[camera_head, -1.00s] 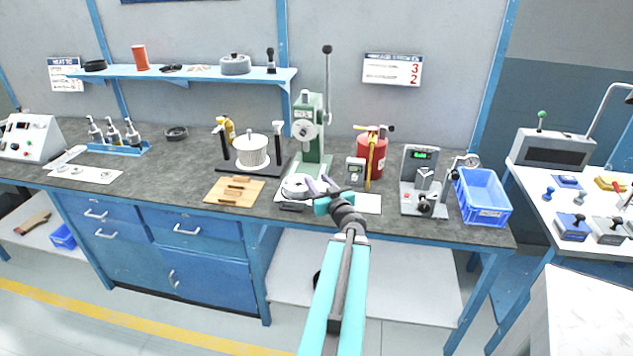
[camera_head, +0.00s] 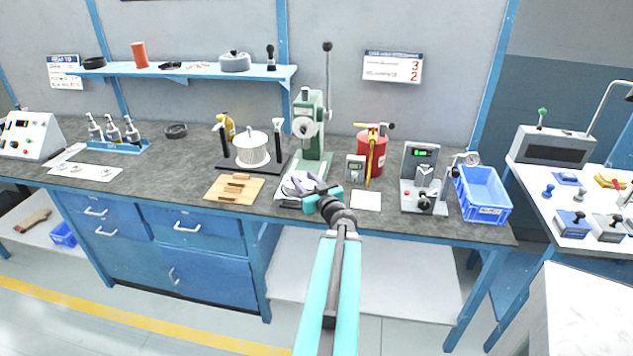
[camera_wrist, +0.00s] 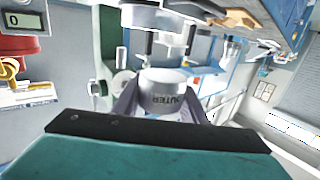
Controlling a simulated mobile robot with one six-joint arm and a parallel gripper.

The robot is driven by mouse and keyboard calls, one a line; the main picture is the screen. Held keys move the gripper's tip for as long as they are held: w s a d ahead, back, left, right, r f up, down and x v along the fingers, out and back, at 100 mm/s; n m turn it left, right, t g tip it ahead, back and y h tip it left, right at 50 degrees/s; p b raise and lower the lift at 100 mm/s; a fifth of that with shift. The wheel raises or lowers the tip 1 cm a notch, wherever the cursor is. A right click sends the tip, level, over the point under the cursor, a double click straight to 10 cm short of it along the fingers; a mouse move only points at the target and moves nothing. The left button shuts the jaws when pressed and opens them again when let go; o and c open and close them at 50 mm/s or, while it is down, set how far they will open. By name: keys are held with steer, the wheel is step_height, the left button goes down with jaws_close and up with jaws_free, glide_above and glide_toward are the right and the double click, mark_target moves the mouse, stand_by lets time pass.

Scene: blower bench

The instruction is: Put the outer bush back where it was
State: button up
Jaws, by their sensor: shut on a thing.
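The outer bush (camera_wrist: 165,84) is a pale, short cylinder with dark lettering reading "OUTER", seen in the wrist view. My gripper (camera_wrist: 160,105) is shut on it, with one purple finger on each side. In the head view my gripper (camera_head: 309,186) is over the front of the bench, just in front of the green arbor press (camera_head: 309,132). The bush is too small and too covered by the fingers there to make out clearly. I cannot tell which spot it came from.
A wooden board (camera_head: 222,190) with bars lies left of my gripper. A white sheet (camera_head: 366,201), a small meter (camera_head: 355,169) and a red canister (camera_head: 371,155) stand to its right. A gauge stand (camera_head: 409,196) and blue crate (camera_head: 484,207) are further right.

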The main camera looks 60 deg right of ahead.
steer(key=w+a+n+t+y, duration=0.2)
steer(key=w+a+n+y, duration=0.3)
steer(key=w+a, duration=0.75)
steer(key=w+a+n+t+y, duration=0.1)
steer(key=w+a+n+y, duration=0.3)
steer(key=w+a+y, duration=0.75)
steer(key=a+n+g+y, duration=0.7)
steer(key=a+n, duration=0.1)
steer(key=a, duration=3.1)
steer(key=shift+w+n, duration=0.3)
steer(key=shift+d, duration=0.1)
